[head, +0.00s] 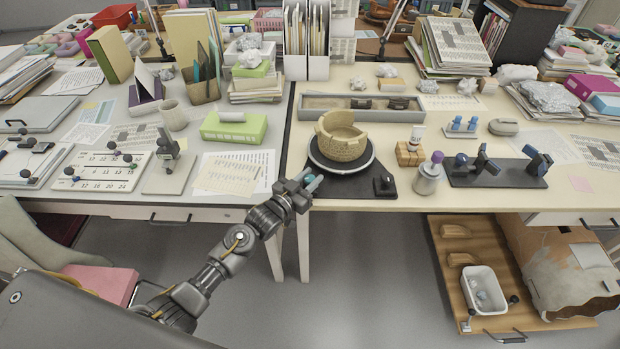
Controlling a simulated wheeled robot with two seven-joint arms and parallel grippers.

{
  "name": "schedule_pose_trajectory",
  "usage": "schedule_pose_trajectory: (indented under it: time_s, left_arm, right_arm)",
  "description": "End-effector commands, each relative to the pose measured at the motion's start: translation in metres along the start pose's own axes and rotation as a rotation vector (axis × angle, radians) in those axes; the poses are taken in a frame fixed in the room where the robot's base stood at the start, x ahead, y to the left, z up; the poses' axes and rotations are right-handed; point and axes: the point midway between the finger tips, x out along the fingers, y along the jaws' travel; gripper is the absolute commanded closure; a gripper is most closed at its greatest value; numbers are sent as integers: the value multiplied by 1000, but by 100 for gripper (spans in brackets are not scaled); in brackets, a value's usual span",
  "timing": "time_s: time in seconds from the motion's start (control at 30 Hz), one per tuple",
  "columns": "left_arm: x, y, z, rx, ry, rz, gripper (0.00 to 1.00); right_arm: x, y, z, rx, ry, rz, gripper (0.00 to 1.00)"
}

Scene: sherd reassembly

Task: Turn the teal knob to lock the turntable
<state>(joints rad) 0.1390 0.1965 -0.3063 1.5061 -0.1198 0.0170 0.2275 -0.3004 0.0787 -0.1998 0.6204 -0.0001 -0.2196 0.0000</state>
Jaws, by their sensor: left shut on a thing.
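The turntable (368,164) is a dark round disc with a pale rim on a dark base plate (352,188) near the desk's front edge. A tan, broken-rimmed pot (343,148) stands upright on it. The teal knob (313,180) is at the base's front left corner, partly hidden by my left gripper. My left gripper (307,184) reaches it from the front left and is shut on it. How far the knob is turned cannot be told. My right gripper is not in view.
A small black fixture (384,185) stands on the base's right side. A wooden block (409,154) and a grey bottle with a purple cap (428,178) are to the right. A long grey tray (330,104) lies behind. Printed papers (235,171) lie to the left.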

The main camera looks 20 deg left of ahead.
Motion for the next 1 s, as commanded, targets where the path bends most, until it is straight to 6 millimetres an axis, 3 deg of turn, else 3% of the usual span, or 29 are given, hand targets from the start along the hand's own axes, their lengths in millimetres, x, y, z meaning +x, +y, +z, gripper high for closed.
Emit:
schedule_pose_trajectory:
  time_s: [0.3, 0.63, 0.67, 0.7, 0.8, 1.0]
  left_arm:
    - [1, 0, 2, 4, 0, 238, 93]
    - [0, 1, 0, -1, -1, 258, 93]
    - [0, 1, 0, -1, -1, 258, 66]
    - [0, 1, 0, -1, -1, 257, 61]
    - [0, 1, 0, -1, -1, 257, 49]
    - [0, 1, 0, -1, 0, 256, 49]
  right_arm:
    - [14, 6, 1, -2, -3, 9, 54]
    - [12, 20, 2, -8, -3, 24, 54]
    - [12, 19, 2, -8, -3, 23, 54]
    - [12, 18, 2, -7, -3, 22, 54]
    - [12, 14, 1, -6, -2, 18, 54]
    - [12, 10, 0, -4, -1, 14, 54]
